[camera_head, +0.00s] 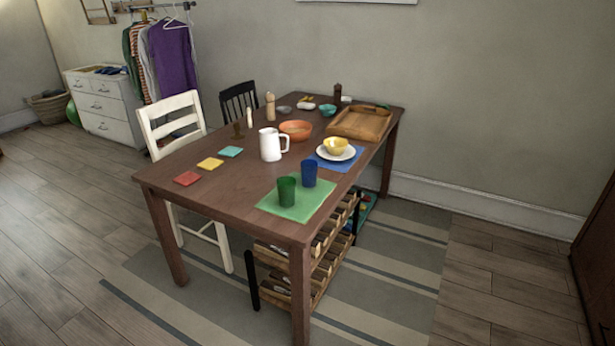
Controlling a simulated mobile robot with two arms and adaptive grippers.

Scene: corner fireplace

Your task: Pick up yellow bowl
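The yellow bowl (336,145) sits on a white plate (321,153) toward the right side of the wooden table (225,193). The plate rests on a blue mat (328,165). The bowl looks upright, and what it may contain is too small to tell. Neither of my grippers shows in the head view.
A white pitcher (270,146), an orange bowl (295,128), a wooden tray (361,122), a blue cup (309,173) and a green cup (287,191) stand around the plate. A white chair (173,125) is at the table's left. Striped rug (400,262) floor at right is clear.

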